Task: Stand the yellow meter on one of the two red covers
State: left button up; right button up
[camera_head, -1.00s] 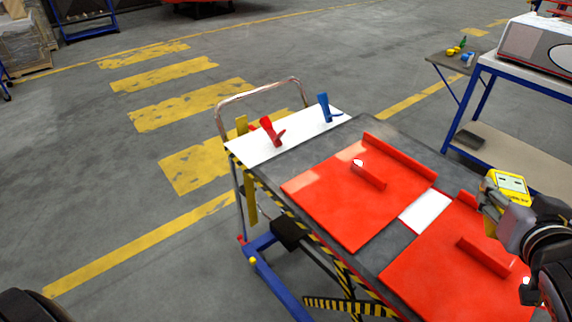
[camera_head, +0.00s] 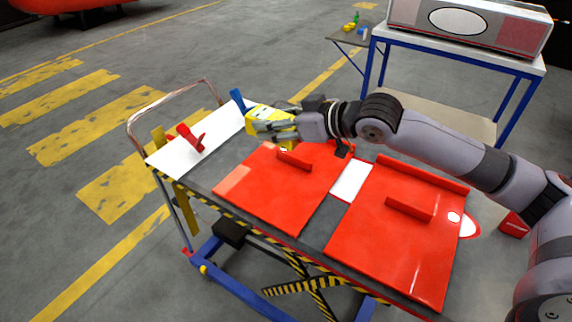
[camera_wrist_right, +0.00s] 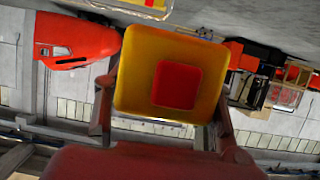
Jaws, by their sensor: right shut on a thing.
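My right gripper (camera_head: 284,128) is shut on the yellow meter (camera_head: 262,117) and holds it over the far edge of the left red cover (camera_head: 270,200). In the right wrist view the meter (camera_wrist_right: 135,85) sits between both fingers, showing a yellow face with a red square in it. I cannot tell its exact height above the cover. The left cover has a raised red handle bar (camera_head: 294,159). The right red cover (camera_head: 385,250) lies beside it, with its own bar (camera_head: 409,208) and nothing standing on it. My left gripper is not in view.
Both covers lie on a lift cart with a white end panel (camera_head: 185,160). A red clamp-like tool (camera_head: 190,139) and a blue one (camera_head: 238,100) are on that panel.

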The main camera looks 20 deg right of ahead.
aim_at(278, 196)
notch_tip(278, 196, down, 20)
jog(key=p, duration=0.3)
jog(key=shift+r, duration=0.15)
jog(key=o, duration=1)
jog(key=shift+f, duration=0.2)
jog(key=o, duration=0.5)
jog(key=shift+r, duration=0.1)
jog(key=shift+r, duration=0.15)
jog(key=b+v, duration=0.2)
jog(key=v, duration=0.8)
jog(key=shift+s+d, duration=0.15)
jog(key=shift+s, duration=0.1)
jog(key=shift+s+d+r+b, duration=0.3)
jog(key=shift+s+r, duration=0.1)
jog(key=shift+s, duration=0.1)
